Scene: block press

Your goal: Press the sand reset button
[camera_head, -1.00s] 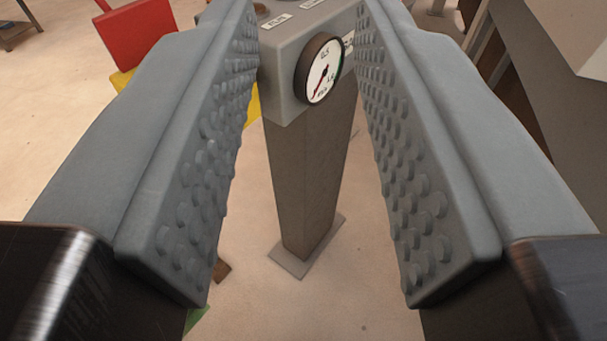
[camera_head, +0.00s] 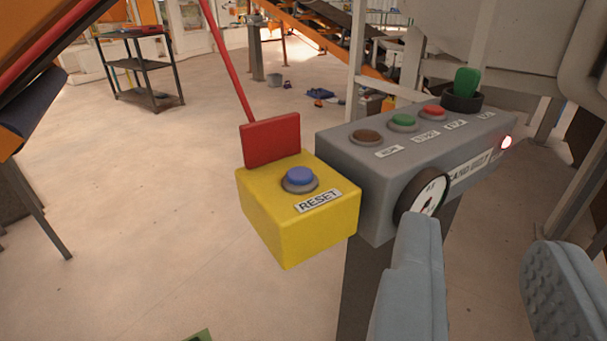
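A blue button (camera_head: 299,177) sits on top of a yellow box (camera_head: 300,225) with a white label reading RESET. The box is fixed to the left end of a grey control panel (camera_head: 365,200), whose front label appears to begin with "SAND". A red plate (camera_head: 271,140) stands upright behind the button. My gripper (camera_head: 488,250) is open and empty at the lower right, its two grey pads well apart. It is to the right of the button and does not touch it. The left pad covers part of the panel's gauge.
The panel carries a brown button (camera_head: 367,136), a green button (camera_head: 403,121), a red button (camera_head: 433,112) and a green knob (camera_head: 466,84). A gauge (camera_head: 422,196) sticks out in front. Open floor lies to the left. A dark shelf (camera_head: 140,65) stands farther back.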

